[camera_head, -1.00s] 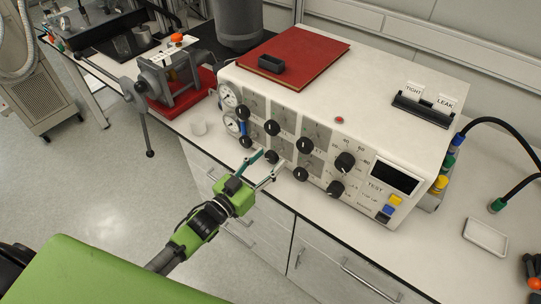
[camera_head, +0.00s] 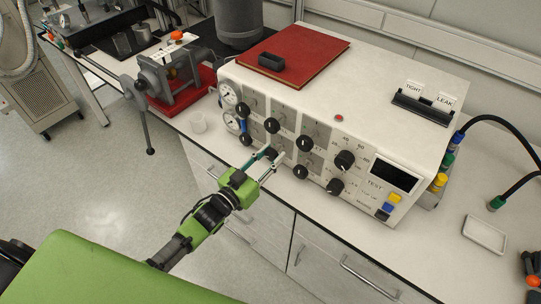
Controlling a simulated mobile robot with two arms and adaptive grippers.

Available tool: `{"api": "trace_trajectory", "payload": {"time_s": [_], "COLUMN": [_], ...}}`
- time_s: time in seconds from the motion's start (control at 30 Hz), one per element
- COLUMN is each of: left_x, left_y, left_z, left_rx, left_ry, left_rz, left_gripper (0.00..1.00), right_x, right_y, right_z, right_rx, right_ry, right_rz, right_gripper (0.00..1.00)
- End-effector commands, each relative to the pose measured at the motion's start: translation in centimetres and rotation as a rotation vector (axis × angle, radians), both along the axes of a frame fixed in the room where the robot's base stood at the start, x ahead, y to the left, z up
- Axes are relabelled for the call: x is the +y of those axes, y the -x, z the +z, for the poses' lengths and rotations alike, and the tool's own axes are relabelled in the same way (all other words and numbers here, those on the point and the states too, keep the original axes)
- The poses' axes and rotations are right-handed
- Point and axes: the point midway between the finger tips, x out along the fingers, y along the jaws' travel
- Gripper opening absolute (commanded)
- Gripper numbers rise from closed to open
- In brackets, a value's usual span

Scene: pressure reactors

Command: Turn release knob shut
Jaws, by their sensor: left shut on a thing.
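The white test unit (camera_head: 402,70) stands on the bench with two rows of black knobs on its front panel. My left gripper (camera_head: 271,155) reaches up from the lower left. Its two fingers are shut on a black knob (camera_head: 270,152) in the lower row, one finger on each side. The fingers partly cover this knob. The panel labels are too small to read, so I cannot tell from print which knob is the release knob. My right gripper is not in view.
Neighbouring black knobs (camera_head: 300,171) sit close beside the held one. Two gauges (camera_head: 228,95) are at the panel's left end. A red folder (camera_head: 305,52) with a black block lies on top. Floor before the drawers is clear.

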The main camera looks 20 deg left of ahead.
Motion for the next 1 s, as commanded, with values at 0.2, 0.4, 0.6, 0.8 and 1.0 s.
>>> {"api": "trace_trajectory", "payload": {"time_s": [0.2, 0.4, 0.6, 0.8, 1.0], "left_x": [0.0, 0.0, 0.0, 0.0, 0.0], "left_y": [0.0, 0.0, 0.0, 0.0, 0.0], "left_z": [0.0, 0.0, 0.0, -0.1, -0.1], "left_rx": [-0.034, -0.089, -0.156, -0.219, -0.284], "left_ry": [-0.091, -0.243, -0.422, -0.601, -0.78], "left_rz": [0.001, 0.0, 0.0, 0.001, 0.001], "left_gripper": [0.08, 0.08, 0.08, 0.08, 0.08], "right_x": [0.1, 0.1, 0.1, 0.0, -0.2], "right_y": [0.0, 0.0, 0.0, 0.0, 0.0], "right_z": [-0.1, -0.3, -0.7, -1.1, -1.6], "right_rx": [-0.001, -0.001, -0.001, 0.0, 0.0], "right_ry": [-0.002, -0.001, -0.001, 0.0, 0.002], "right_rz": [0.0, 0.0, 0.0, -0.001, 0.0], "right_gripper": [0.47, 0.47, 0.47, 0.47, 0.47]}}
